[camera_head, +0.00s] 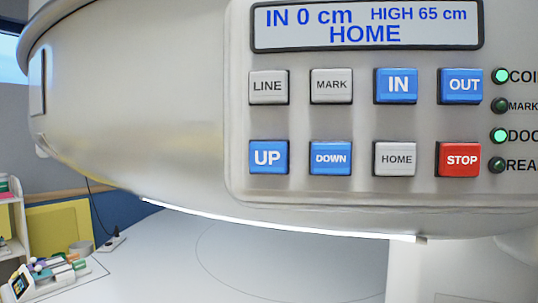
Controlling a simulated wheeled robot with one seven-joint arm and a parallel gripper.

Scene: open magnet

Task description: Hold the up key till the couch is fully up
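The blue UP key (267,157) is at the lower left of the key panel (370,122) in the head view. The blue DOWN key (330,157) is to its right, followed by the grey HOME key and the red STOP key (458,160). The display (366,25) above the keys reads "IN 0 cm", "HIGH 65 cm" and "HOME". Nothing touches the UP key. My gripper is not in view. I cannot make out the couch for certain.
Four-key upper row holds LINE (268,87), MARK, IN and OUT. Green lamps (500,76) are at the panel's right edge, some lit. A shelf (12,220) and a tray of coloured items (50,275) are at the lower left. A pale floor area lies below.

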